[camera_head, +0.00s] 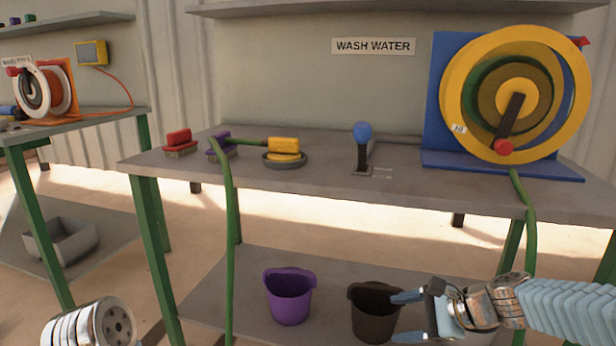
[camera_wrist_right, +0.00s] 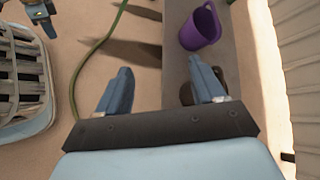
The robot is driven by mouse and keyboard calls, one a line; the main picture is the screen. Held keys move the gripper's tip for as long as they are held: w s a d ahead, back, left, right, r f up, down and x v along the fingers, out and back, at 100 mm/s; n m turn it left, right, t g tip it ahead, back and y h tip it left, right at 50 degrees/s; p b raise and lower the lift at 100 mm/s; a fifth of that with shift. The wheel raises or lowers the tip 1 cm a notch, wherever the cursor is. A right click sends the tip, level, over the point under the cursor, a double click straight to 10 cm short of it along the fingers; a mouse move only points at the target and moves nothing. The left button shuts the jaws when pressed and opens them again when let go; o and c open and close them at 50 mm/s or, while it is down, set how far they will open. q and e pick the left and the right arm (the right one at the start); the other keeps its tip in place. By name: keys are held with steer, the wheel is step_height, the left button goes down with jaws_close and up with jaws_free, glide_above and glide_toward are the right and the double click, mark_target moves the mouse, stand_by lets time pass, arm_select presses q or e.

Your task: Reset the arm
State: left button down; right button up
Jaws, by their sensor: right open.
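My right gripper (camera_head: 407,316) is open, with its fingers apart and nothing between them. It reaches in from the right, low in the head view, in front of the lower shelf and beside the dark brown bucket (camera_head: 374,312). In the right wrist view its two blue-grey fingers (camera_wrist_right: 162,92) point away from the camera, and the right one partly hides the brown bucket. A metal end of my left arm (camera_head: 92,325) shows at the bottom left of the head view. My left gripper's fingers are not seen there.
A purple bucket (camera_head: 289,297) stands on the lower shelf (camera_head: 240,285). A green hose (camera_head: 230,200) hangs before the bench.

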steer(key=s+f+n+g+h+p, duration=0.2)
steer(key=s+f+n+g+h, duration=0.15)
steer(key=f, duration=1.15)
steer(key=s+a+f+n+p, duration=0.2)
steer(key=s+a+f+n, duration=0.1)
steer(key=s+f+n, duration=0.2)
steer(key=s+a+f+n+g+h+p, duration=0.1)
steer(key=s+a+f+n, duration=0.3)
steer(key=s+f, duration=0.6)
steer(key=shift+s+a+f+n+p, duration=0.3)
steer(key=shift+n+p, duration=0.35)
steer(key=shift+n, duration=0.6)
steer(key=shift+d+g, duration=0.1)
steer(key=shift+g, duration=0.15)
